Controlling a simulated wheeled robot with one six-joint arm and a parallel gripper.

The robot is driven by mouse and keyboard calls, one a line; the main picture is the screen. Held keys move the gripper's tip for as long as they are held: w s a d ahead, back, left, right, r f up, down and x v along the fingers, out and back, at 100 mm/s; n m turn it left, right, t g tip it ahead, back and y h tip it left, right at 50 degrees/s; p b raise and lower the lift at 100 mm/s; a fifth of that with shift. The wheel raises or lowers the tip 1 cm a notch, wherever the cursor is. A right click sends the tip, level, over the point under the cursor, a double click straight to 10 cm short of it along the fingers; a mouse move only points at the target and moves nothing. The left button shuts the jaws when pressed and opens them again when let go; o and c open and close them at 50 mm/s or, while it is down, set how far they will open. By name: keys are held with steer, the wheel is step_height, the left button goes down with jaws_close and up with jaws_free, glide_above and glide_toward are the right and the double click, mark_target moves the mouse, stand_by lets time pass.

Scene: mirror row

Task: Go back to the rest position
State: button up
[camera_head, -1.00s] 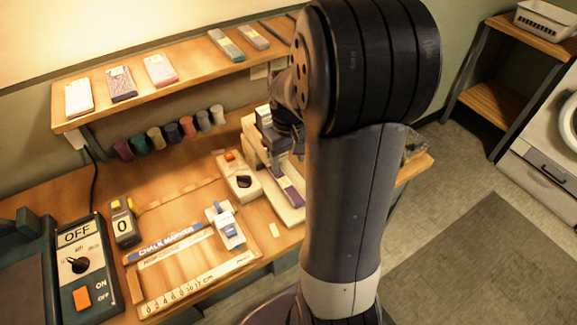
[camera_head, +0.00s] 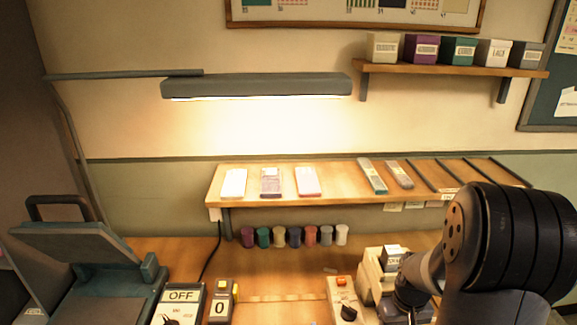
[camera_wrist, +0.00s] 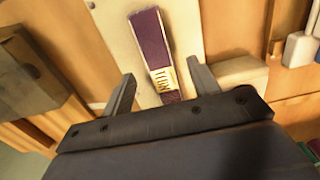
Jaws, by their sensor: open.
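My gripper (camera_wrist: 161,90) shows in the wrist view with its two fingers apart and nothing held between them. A purple strip (camera_wrist: 150,40) with a pale label lies on a cream base (camera_wrist: 115,35) beyond the fingers. The strip's near end reaches toward the gap between the fingertips; I cannot tell the exact clearance. In the head view my arm fills the lower right corner, beside a cream device (camera_head: 372,275) on the bench. My fingertips and the purple strip are not visible there.
A shelf (camera_head: 340,187) with flat packets runs above the bench, with several coloured spools (camera_head: 294,237) beneath it. A lamp (camera_head: 256,87) hangs above. A press (camera_head: 85,260), an OFF control box (camera_head: 180,303) and a counter (camera_head: 221,300) stand at left.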

steer(key=shift+f, duration=1.15)
steer(key=shift+r, duration=0.1)
